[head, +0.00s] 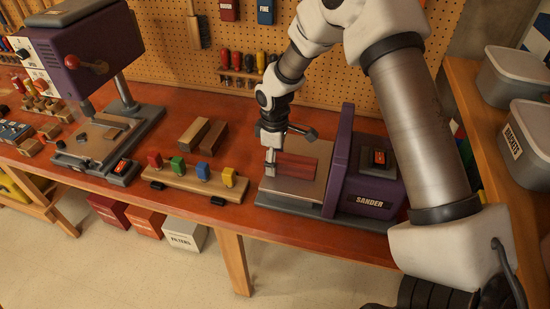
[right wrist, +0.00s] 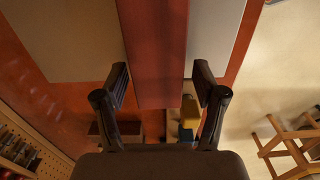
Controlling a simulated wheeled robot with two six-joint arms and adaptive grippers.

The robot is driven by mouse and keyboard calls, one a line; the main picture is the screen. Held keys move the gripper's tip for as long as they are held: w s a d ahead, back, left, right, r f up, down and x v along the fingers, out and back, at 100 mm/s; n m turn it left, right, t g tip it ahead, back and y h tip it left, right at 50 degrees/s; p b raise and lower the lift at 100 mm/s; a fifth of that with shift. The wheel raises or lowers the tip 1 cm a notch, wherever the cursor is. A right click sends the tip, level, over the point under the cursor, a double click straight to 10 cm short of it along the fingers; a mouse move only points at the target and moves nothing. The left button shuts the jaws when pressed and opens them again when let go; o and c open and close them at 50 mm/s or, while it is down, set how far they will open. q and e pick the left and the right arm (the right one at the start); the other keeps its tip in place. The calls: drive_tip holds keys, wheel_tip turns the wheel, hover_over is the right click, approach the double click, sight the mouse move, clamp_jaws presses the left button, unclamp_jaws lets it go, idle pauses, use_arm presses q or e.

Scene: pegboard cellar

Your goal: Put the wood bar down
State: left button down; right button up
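The reddish wood bar (head: 302,166) lies flat on the grey table (head: 311,190) of the purple sander (head: 345,165). My right gripper (head: 271,160) is low over the bar's left end. In the right wrist view the bar (right wrist: 158,50) runs between the two fingers (right wrist: 160,85) of this gripper. A narrow gap shows between the bar and the right-hand finger; contact at the left-hand finger is hard to tell. The fingers stand apart, open around the bar's end. My left gripper is not in view.
Left of the sander stands a wooden rack (head: 195,182) with several coloured pieces. Two brown blocks (head: 203,135) lie behind it. A purple drill press (head: 75,55) stands farther left. Grey bins (head: 525,140) sit on a shelf at the right. Tools hang on the pegboard (head: 170,40).

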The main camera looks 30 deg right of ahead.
drive_tip(key=shift+d, duration=0.1)
drive_tip(key=shift+r, duration=0.35)
wheel_tip(320, 180, up, 12)
drive_tip(key=b, duration=0.3)
drive_tip(key=shift+f, duration=0.25)
